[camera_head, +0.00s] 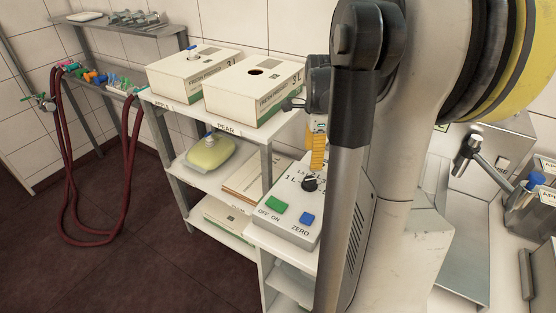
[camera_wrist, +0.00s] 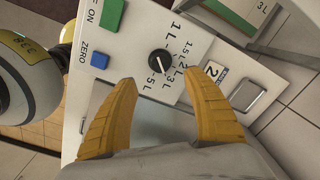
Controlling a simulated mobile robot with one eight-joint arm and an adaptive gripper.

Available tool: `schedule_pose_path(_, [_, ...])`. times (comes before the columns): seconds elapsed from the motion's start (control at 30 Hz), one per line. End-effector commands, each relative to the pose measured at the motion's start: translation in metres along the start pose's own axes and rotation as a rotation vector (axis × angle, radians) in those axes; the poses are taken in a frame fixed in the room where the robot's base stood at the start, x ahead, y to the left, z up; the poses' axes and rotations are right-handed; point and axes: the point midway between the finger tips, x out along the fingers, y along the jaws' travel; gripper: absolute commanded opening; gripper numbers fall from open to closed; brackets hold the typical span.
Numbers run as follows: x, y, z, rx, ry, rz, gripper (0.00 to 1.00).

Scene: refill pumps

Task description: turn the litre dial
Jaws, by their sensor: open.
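The litre dial (camera_wrist: 160,62) is a round black knob with a white mark, set on a pale control panel (camera_wrist: 140,32). The mark seems to point to the lower right in the wrist view; the exact label is hard to tell. My gripper (camera_wrist: 158,77) is open, its two yellow fingers apart, with the dial just beyond and between their tips. In the head view the dial (camera_head: 310,184) sits just below a yellow finger (camera_head: 318,150). Whether they touch is unclear.
A green button (camera_head: 277,204) and a blue ZERO button (camera_head: 307,218) lie close to the dial. Two white cartons (camera_head: 195,73) (camera_head: 254,92) stand on the shelf behind. A yellow pouch (camera_head: 209,152) lies below. Dark red hoses (camera_head: 70,190) hang at the left.

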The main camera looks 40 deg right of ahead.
Motion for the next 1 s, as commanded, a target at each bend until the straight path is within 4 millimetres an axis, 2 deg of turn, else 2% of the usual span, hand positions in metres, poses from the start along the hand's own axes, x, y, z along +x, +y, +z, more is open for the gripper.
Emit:
schedule_pose_path(0.5, [0.091, 0.0, 0.001, -0.001, 0.0, -0.001, 0.59])
schedule_pose_path(0.7, [0.105, 0.0, 0.001, -0.002, 0.0, -0.001, 0.59])
schedule_pose_path(0.97, [0.105, 0.0, 0.001, -0.002, 0.0, -0.001, 0.59])
schedule_pose_path(1.0, [0.105, 0.0, 0.001, -0.002, 0.0, -0.001, 0.51])
